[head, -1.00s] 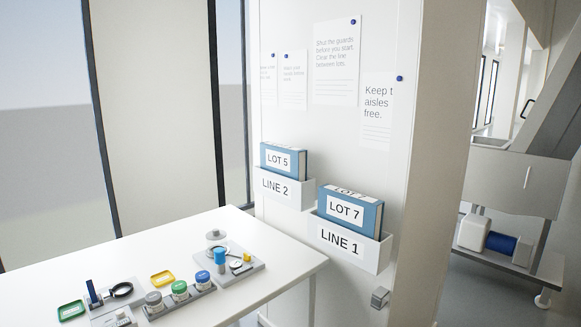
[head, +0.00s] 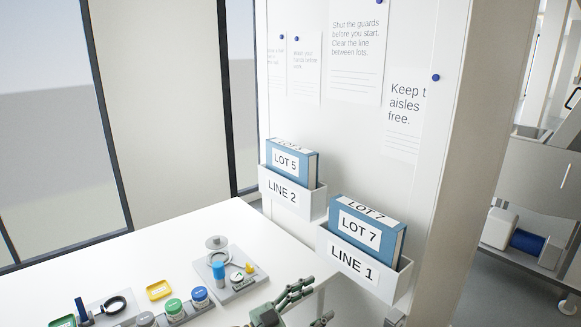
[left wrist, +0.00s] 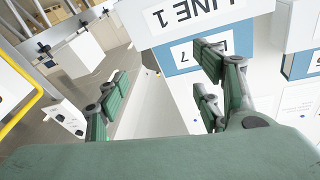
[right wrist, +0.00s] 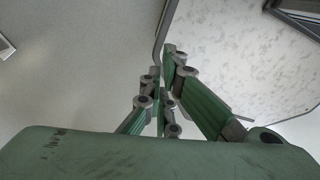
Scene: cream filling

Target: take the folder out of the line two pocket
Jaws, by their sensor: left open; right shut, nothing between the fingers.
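The LOT 5 folder (head: 292,163) is blue and stands upright in the white LINE 2 pocket (head: 306,203) on the wall panel. Its lower part is hidden by the pocket front. My left gripper (head: 305,300) is open and empty, at the bottom of the head view, below and in front of the LINE 1 pocket. In the left wrist view, my left gripper (left wrist: 160,100) has its fingers spread, with the LINE 1 pocket (left wrist: 200,20) beyond them. My right gripper (right wrist: 165,95) shows only in the right wrist view, shut and empty.
The blue LOT 7 folder (head: 368,230) stands in the LINE 1 pocket, right of and lower than LINE 2. A white table (head: 130,250) with jars, trays and a magnifier lies at the left. Paper notices (head: 355,50) hang above the pockets.

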